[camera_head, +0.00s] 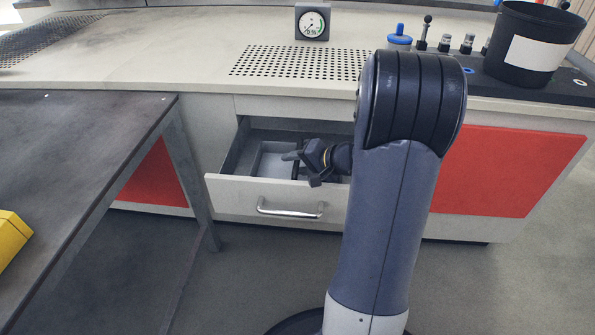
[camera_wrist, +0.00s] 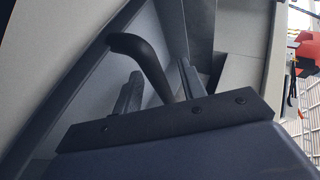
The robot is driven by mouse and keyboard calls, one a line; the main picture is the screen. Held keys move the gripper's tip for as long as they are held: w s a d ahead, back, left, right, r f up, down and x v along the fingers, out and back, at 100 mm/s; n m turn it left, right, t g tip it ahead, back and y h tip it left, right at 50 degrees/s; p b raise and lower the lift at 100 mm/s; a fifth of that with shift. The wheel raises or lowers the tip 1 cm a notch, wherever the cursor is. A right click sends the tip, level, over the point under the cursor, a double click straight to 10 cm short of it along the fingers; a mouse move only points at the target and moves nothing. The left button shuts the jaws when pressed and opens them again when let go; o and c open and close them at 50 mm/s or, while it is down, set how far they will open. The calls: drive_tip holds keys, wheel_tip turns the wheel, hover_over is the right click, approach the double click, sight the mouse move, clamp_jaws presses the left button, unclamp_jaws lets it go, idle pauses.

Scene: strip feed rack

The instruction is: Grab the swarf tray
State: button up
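The swarf tray (camera_head: 272,161) appears to be the pale grey shallow tray inside the open drawer in the head view. My gripper (camera_head: 292,156) reaches down into the drawer over the tray and hides part of it. In the wrist view, a dark curved handle (camera_wrist: 146,55) passes between the two fingers of my gripper (camera_wrist: 160,82). The fingers are apart, with gaps on both sides of the handle. The handle's lower end is hidden behind the gripper body.
The drawer front (camera_head: 240,192) with its metal pull (camera_head: 290,210) stands out from the cabinet. A dark table (camera_head: 80,130) is at the left, with a yellow object (camera_head: 12,238) on it. On the counter stand a gauge (camera_head: 312,22) and a black bucket (camera_head: 530,45).

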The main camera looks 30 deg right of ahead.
drive_tip(key=shift+c, duration=0.3)
clamp_jaws()
idle(1.1)
